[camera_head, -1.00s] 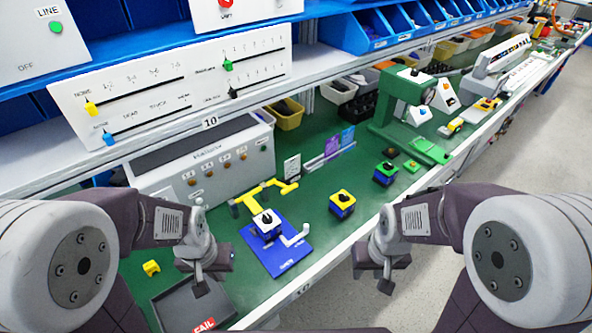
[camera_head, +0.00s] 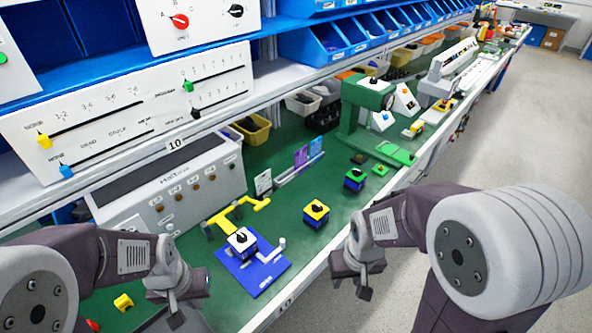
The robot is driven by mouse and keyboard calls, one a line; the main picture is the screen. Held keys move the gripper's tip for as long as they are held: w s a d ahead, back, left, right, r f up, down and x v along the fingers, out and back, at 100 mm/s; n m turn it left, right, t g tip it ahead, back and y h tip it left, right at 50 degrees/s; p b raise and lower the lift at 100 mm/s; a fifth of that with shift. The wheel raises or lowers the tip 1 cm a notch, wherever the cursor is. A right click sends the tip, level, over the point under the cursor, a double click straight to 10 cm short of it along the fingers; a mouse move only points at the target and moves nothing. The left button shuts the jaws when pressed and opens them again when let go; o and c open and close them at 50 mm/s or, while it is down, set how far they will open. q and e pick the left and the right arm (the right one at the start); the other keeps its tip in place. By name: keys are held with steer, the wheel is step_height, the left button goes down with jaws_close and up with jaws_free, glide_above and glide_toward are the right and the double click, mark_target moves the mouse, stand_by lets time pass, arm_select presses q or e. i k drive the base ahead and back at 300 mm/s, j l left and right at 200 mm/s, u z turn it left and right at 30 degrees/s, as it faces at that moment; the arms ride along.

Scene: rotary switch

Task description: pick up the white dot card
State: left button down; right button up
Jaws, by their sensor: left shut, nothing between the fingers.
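A small white card (camera_head: 263,182) with dark marks too small to read stands upright at the left end of a row of cards on the green bench. A purple card (camera_head: 301,156) and a blue card (camera_head: 316,146) stand to its right in a grey holder. My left gripper (camera_head: 176,296) is shut and empty, low at the left near the bench front, well apart from the cards. My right gripper (camera_head: 363,286) hangs beyond the bench's front edge, also far from the cards. Its fingers overlap in this view, so its opening is unclear.
A yellow clamp (camera_head: 238,211) and a rotary switch on a blue plate (camera_head: 258,271) stand between my grippers and the cards. A yellow-topped switch (camera_head: 316,212) is right of them. A grey multimeter box (camera_head: 180,185) stands left, under a shelf (camera_head: 215,125).

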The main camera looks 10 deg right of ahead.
mark_target(264, 183)
steer(key=i+l+u, duration=0.15)
steer(key=l+u, duration=0.15)
steer(key=u, duration=0.15)
steer(key=i+l+u, duration=0.1)
steer(key=l+u, duration=0.6)
steer(key=u, duration=0.15)
steer(key=l+u, duration=0.85)
steer(key=k+l+u, duration=0.15)
steer(key=u, duration=0.3)
steer(key=l, duration=0.1)
